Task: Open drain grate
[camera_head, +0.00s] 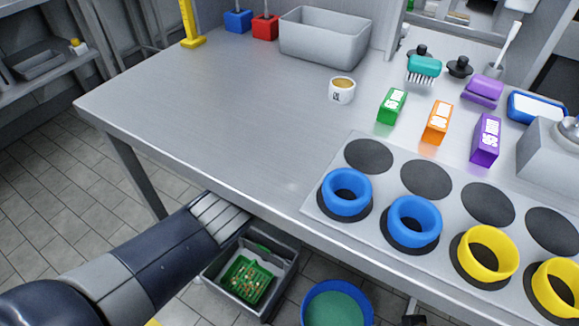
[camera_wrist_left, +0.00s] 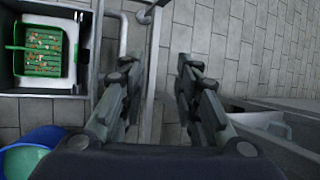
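A green slotted grate (camera_head: 246,280) with small brown and orange bits on it lies in a grey basin (camera_head: 211,278) under the table. My right gripper is not in view.
A blue bucket (camera_head: 365,301) with green inside stands right of the basin. The table (camera_head: 220,110) overhangs the basin; a table leg (camera_head: 140,175) stands left. On top are a white cup (camera_head: 341,92), coloured boxes and blue and yellow rings. The table's left part is clear.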

